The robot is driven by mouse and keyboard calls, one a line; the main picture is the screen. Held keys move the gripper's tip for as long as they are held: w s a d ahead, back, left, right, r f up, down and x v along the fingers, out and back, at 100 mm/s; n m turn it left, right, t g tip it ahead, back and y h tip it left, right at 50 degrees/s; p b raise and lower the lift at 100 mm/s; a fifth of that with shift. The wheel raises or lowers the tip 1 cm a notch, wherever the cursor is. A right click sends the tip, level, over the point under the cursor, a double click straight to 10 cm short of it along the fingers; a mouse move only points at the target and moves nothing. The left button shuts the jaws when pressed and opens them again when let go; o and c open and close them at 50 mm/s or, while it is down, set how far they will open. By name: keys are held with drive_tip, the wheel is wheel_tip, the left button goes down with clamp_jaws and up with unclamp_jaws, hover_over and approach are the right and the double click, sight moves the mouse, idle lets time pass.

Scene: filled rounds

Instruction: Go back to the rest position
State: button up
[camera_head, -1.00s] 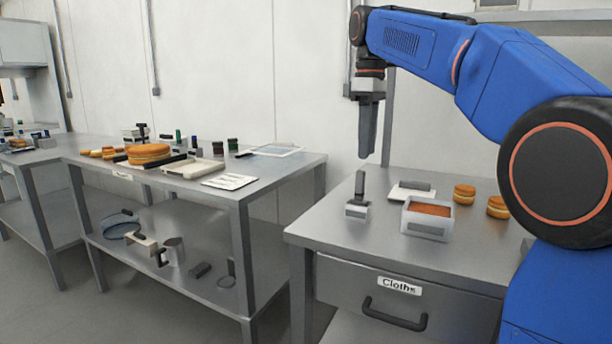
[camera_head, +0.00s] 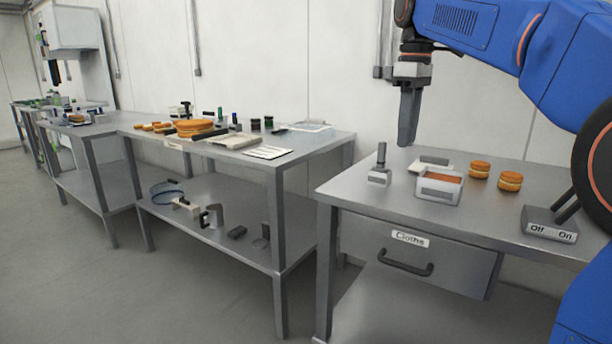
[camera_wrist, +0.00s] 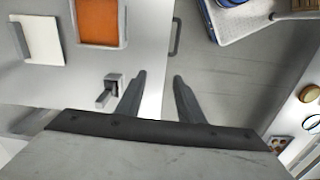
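My gripper (camera_head: 408,118) hangs pointing down above the back left part of the right-hand metal table (camera_head: 345,190). In the wrist view my gripper (camera_wrist: 158,84) has its two fingers apart, with nothing between them. A small grey block with an upright handle (camera_head: 380,168) stands on the table below the gripper. It also shows left of the fingers in the wrist view (camera_wrist: 108,92). My blue arm reaches in from the right of the head view.
A white-grey container with orange filling (camera_head: 438,188), two filled rounds (camera_head: 510,181) and an Off/On switch box (camera_head: 549,226) are on this table. Its drawer (camera_head: 418,250) is labelled Cloths. A longer table (camera_head: 300,146) at the left holds a large round cake (camera_head: 194,128). Floor lies open in front.

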drive_tip(key=s+d+f+m+t, duration=0.2)
drive_tip(key=s+f+m, duration=0.3)
drive_tip(key=s+f, duration=1)
drive_tip(key=s+d+f+m+t, duration=0.2)
drive_tip(key=s+d+f+m, duration=0.2)
drive_tip(key=s+f, duration=1)
wheel_tip(320, 180, down, 5)
drive_tip(key=shift+s+r+m+t, duration=0.1)
drive_tip(key=shift+s+m+t, duration=0.25)
drive_tip(key=shift+m, duration=0.55)
